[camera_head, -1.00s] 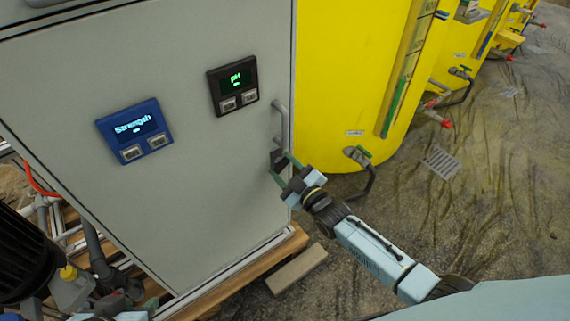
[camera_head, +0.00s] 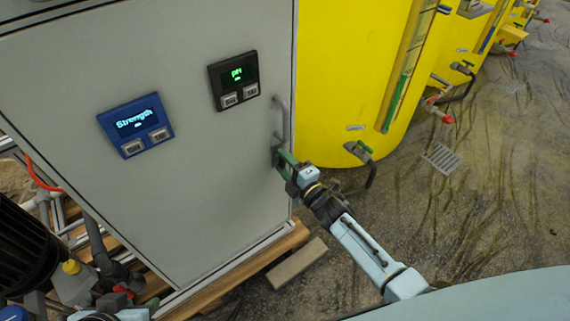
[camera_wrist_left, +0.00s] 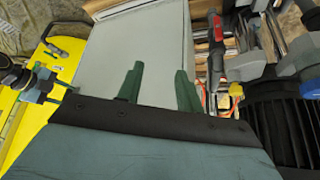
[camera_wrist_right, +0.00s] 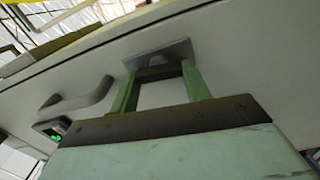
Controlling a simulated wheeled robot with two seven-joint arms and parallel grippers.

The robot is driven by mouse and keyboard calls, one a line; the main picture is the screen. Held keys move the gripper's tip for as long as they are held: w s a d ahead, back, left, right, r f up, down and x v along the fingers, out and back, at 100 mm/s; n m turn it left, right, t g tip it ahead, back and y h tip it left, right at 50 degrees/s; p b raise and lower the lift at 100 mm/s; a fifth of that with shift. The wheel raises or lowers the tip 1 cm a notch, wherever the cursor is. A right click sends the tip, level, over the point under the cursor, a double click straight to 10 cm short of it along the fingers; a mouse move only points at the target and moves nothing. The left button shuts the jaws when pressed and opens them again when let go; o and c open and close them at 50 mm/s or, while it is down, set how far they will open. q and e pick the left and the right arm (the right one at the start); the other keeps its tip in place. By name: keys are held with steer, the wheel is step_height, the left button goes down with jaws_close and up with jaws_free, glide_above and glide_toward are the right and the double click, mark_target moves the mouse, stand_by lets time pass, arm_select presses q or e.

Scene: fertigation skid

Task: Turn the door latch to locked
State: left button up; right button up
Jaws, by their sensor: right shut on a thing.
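The grey cabinet door (camera_head: 190,190) fills the left half of the head view. Its latch (camera_wrist_right: 165,52) shows in the right wrist view as a grey plate with a dark knob, lying between my fingertips. My right gripper (camera_head: 284,160) is at the latch, below the door handle (camera_head: 281,120), and is shut on it. The right gripper mostly hides the latch in the head view; its green fingers also show in the right wrist view (camera_wrist_right: 158,82). My left gripper (camera_wrist_left: 158,88) is open and empty in the left wrist view, its fingers apart.
A blue Strength display (camera_head: 136,126) and a black pH display (camera_head: 234,80) are on the door. Yellow tanks (camera_head: 350,70) with a valve (camera_head: 360,152) stand to the right. A black motor (camera_head: 25,245) and pipes are at lower left. The floor at right is open.

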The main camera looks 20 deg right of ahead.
mark_target(283, 163)
arm_select(q)
steer(key=shift+w+d+r+t, duration=0.3)
steer(key=shift+w+t, duration=0.1)
steer(key=shift+w, duration=0.2)
arm_select(e)
steer(key=shift+n, duration=0.7)
steer(key=o, duration=1)
steer(key=shift+s, duration=0.1)
steer(key=p+v, duration=0.1)
steer(key=v, duration=0.3)
arm_select(q)
steer(key=s+a+f+g+y+p, duration=0.1)
steer(key=s+a+f+g+p, duration=0.1)
steer(key=f, duration=0.6)
steer(key=shift+s+a+f+g+p, duration=0.2)
steer(key=shift+s+a+g+p, duration=0.1)
steer(key=shift+s+a+g, duration=0.65)
arm_select(e)
steer(key=v, duration=0.9)
steer(key=shift+s, duration=0.1)
